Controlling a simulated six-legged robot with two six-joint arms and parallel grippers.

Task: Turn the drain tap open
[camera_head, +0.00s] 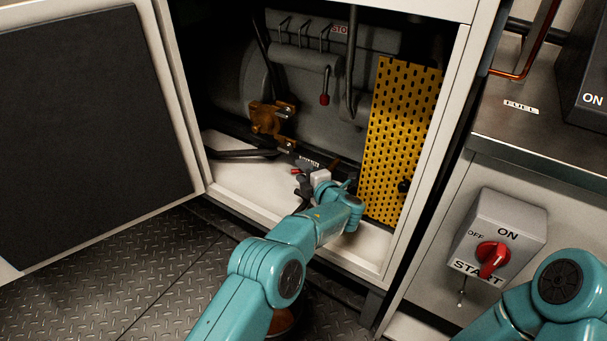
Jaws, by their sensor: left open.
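My left gripper (304,184) is inside the open cabinet, low down near its white floor, and is open. A small red part (295,171), which looks like the drain tap's handle, shows right at its fingers. The rest of the tap is hidden behind the gripper, so I cannot tell whether the fingers touch it or how far it is turned. A small label (308,161), too small to read, sits just above. My right arm shows only at the bottom right; its gripper is out of view.
A brass fitting (268,118) and a red-tipped lever (324,99) are above the gripper. A yellow perforated panel (398,140) stands close to its right. The cabinet door (95,130) is open at left. A red START switch (492,256) is outside at right.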

